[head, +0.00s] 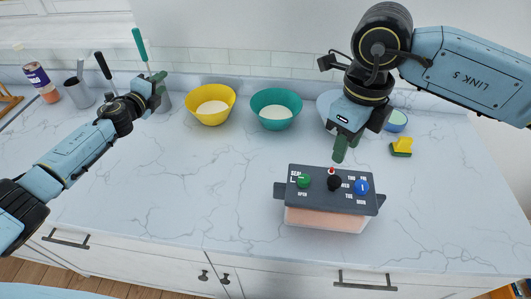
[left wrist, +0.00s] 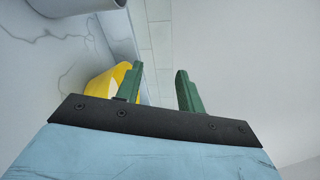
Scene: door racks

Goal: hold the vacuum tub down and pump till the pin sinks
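The vacuum tub (head: 326,218) stands on the counter near its front edge, with orange-pink contents showing through its clear side. Its dark grey lid (head: 318,197) has a green button, a black knob (head: 334,183) in the middle and a blue button. A small red pin (head: 332,171) stands up at the lid's back edge. My right gripper (head: 339,156) points down just behind and above the lid, apart from it; its fingers overlap, so I cannot tell their gap. My left gripper (head: 159,83) is far left of the tub. The left wrist view shows its fingers (left wrist: 159,88) apart and empty.
A yellow bowl (head: 210,118) and a teal bowl (head: 276,122) stand at the back. A yellow-green sponge (head: 401,147) lies right of my right gripper. A utensil holder (head: 77,93) and a labelled jar (head: 38,80) are at the back left. The counter left of the tub is clear.

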